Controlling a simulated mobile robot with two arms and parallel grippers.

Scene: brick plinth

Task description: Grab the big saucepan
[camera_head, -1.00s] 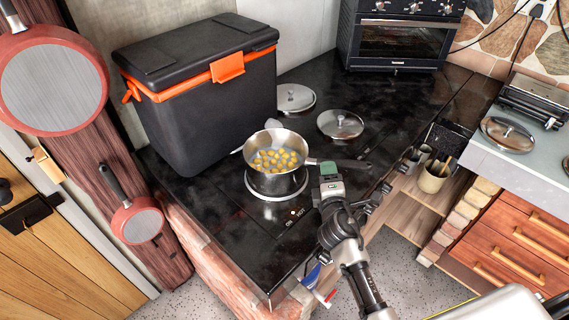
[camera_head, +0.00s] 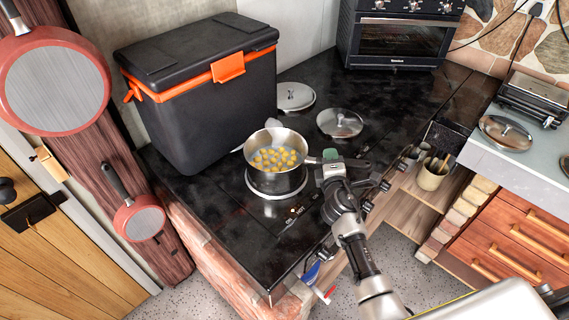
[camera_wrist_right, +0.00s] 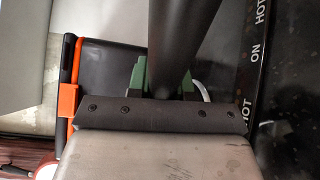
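The steel saucepan (camera_head: 277,180) stands upright on a burner of the black cooktop, with several yellow pieces inside. Its dark handle (camera_head: 357,163) points right in the head view. My right gripper (camera_head: 331,163) is at the handle near the pan, with its green pads on either side of it. In the right wrist view the thick handle (camera_wrist_right: 184,45) runs between the green pads of the gripper (camera_wrist_right: 166,82). It hides part of them, so I cannot tell whether they press on it. My left gripper is not in view.
A black cooler (camera_head: 205,105) with orange trim stands close on the left. Two lids, one left (camera_head: 295,97) and one right (camera_head: 340,123), lie behind the pan. An oven (camera_head: 398,35) stands at the back. Red pans (camera_head: 55,82) hang at the left.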

